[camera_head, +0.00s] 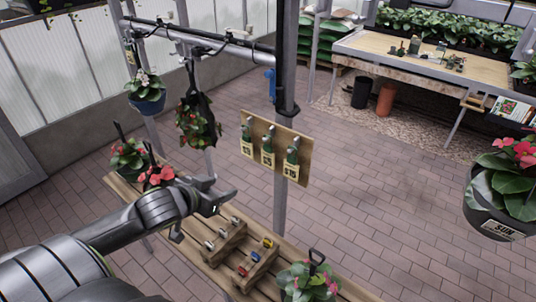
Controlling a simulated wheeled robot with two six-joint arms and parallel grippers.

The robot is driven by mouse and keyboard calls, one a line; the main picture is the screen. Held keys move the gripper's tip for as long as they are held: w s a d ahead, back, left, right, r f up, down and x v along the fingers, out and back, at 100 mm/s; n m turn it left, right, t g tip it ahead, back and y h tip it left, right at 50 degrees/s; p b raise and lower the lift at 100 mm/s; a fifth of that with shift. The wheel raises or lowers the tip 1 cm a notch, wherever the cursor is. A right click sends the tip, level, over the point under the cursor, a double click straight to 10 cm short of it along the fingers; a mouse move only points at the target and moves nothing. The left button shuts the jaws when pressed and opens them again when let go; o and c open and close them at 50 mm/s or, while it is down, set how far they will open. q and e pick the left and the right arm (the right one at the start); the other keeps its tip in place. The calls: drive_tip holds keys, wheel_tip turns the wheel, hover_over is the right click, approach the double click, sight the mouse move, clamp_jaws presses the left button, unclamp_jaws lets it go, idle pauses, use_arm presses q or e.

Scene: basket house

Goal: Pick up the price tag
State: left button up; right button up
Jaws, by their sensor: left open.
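A wooden board (304,159) hangs beside a grey post. It carries three green items with cream tags: a left tag (246,148), a middle tag (268,158) and a right tag (290,170). The marks on them are too small to read surely. My left gripper (207,212) is open, left of and below the board, above the slatted wooden bench, apart from the tags. I see nothing between its fingers. My right gripper is not in view.
The slatted bench (349,292) holds potted flowers and a small wooden rack (255,272) with coloured pieces. Hanging pots (147,104) are at left, and a pot labelled SUN (490,222) is at right. The brick floor (400,215) right of the board is clear.

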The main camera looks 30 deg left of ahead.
use_arm(q)
drive_tip(key=w+r+t+h, duration=0.1)
drive_tip(key=w+r, duration=0.3)
drive_tip(key=r, duration=0.2)
drive_tip(key=p, duration=0.1)
approach(267, 149)
drive_tip(key=w, duration=0.1)
drive_tip(key=w+f, duration=0.1)
drive_tip(key=w, duration=0.1)
drive_tip(key=shift+w+a+f+m+h, duration=0.1)
drive_tip(key=shift+w+m+h, duration=0.2)
drive_tip(key=shift+w, duration=0.05)
drive_tip(key=shift+w+f+t+p, duration=0.25)
drive_tip(key=shift+w+t+p, duration=0.05)
drive_tip(key=shift+w+p, duration=0.2)
drive_tip(key=p+x, duration=0.1)
drive_tip(key=x, duration=0.2)
drive_tip(key=shift+s+f, duration=0.1)
drive_tip(key=shift+f, duration=0.05)
drive_tip(key=shift+w+f, duration=0.35)
drive_tip(key=shift+w, duration=0.2)
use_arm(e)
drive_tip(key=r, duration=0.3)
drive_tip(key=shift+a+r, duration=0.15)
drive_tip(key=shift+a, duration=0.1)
use_arm(q)
drive_tip(key=c, duration=0.4)
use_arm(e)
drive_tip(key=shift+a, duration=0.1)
